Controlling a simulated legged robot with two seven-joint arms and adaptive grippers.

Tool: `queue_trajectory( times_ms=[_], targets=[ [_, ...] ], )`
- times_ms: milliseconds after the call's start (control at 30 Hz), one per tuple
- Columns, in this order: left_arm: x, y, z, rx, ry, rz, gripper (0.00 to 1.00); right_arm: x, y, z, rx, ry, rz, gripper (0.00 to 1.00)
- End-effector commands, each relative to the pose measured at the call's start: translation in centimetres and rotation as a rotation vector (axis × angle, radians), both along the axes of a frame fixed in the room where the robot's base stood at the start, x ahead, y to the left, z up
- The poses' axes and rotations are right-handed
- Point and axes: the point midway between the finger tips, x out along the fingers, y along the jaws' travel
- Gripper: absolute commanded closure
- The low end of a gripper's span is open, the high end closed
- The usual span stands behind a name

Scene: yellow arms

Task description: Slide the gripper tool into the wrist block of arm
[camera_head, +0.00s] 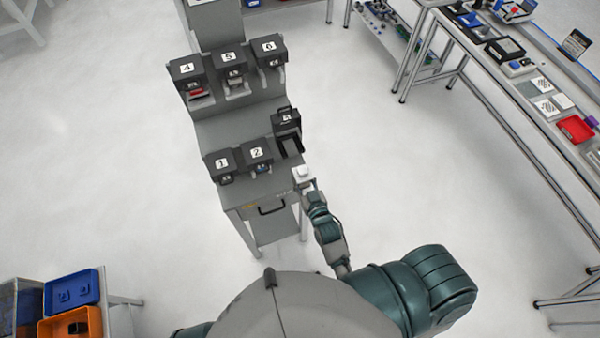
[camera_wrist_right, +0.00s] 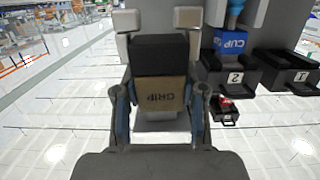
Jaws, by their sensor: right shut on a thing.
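My right gripper (camera_head: 302,182) is just off the front right corner of the grey tool stand. In the right wrist view, my right gripper (camera_wrist_right: 160,115) has its two fingers closed on the sides of the gripper tool (camera_wrist_right: 160,58). The tool is a dark block with a tan label reading GRIP and two pale pads at its far end. In the head view only a small white part of it (camera_head: 302,172) shows. I cannot make out the arm's wrist block in either view. My left gripper is out of view.
The grey stand (camera_head: 234,127) bears two rows of black numbered holders, including holder 2 (camera_head: 256,155) and holder 1 (camera_head: 221,163). A blue CUP tool (camera_wrist_right: 232,42) sits by holder 2. A long bench (camera_head: 545,110) stands at right. Blue and orange bins (camera_head: 70,322) stand lower left. Open floor lies between.

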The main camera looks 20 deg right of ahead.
Motion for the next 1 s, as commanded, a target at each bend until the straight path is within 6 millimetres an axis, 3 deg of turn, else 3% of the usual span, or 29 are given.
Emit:
queue_trajectory(
  times_ms=[167, 700, 1000],
  targets=[
    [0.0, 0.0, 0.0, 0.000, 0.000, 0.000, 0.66, -1.4, -0.1, 0.4, 0.000, -0.003, 0.000, 1.00],
    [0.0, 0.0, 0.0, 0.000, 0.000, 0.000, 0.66, -9.4, -0.3, 2.0, 0.000, -0.002, 0.000, 1.00],
    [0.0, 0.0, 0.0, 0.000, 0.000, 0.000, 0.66, -10.0, -0.4, 2.2, 0.000, -0.005, 0.000, 1.00]
  ],
)
